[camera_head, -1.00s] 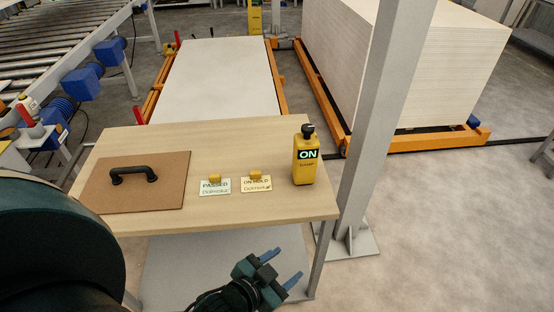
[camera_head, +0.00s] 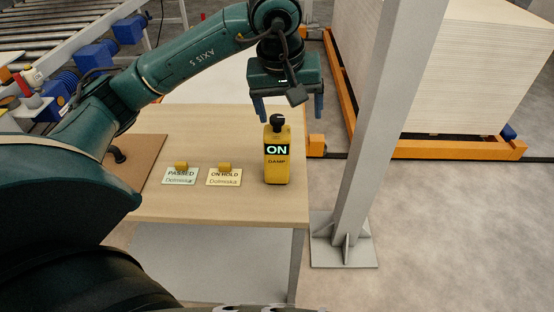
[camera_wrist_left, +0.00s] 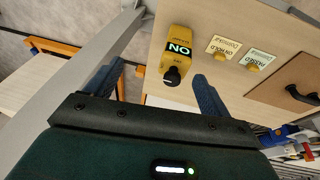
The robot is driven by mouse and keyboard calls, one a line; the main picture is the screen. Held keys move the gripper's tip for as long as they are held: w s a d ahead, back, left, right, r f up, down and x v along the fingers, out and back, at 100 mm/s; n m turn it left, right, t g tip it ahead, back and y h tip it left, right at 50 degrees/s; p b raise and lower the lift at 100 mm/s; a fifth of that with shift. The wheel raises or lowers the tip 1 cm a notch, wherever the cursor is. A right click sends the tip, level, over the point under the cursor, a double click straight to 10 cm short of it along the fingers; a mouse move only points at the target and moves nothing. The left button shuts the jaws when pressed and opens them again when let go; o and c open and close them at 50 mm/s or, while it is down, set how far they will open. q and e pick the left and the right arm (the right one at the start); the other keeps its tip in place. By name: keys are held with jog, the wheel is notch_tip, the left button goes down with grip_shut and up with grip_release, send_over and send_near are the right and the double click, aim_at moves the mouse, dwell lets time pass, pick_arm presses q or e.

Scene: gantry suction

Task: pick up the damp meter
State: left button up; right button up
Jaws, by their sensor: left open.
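In the left wrist view the meter (camera_wrist_left: 182,42) lies ahead between the directions of the two fingers (camera_wrist_left: 155,85), nearer the right one. The fingers do not appear to touch it. My right gripper is not in view.
Two signs with yellow clips, PASSED (camera_head: 180,176) and ON HOLD (camera_head: 224,177), lie left of the meter. A brown board (camera_head: 139,175) with a black handle is partly hidden by my arm. A grey post (camera_head: 368,150) stands right of the table.

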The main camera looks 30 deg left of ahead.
aim_at(277, 118)
pick_arm(q)
jog(key=a+r+y, duration=0.2)
jog(key=a, duration=0.2)
jog(key=shift+t, duration=0.4)
jog(key=x, duration=0.6)
jog(key=shift+w+a+f, duration=0.15)
jog(key=shift+w+f, duration=0.15)
jog(key=shift+w, duration=0.1)
jog(key=shift+d+p+x, duration=0.2)
jog(key=shift+x, duration=1.25)
jog(key=shift+d+p+x, duration=0.2)
jog(key=shift+x, duration=1.3)
jog(key=shift+c, duration=0.3)
grip_shut()
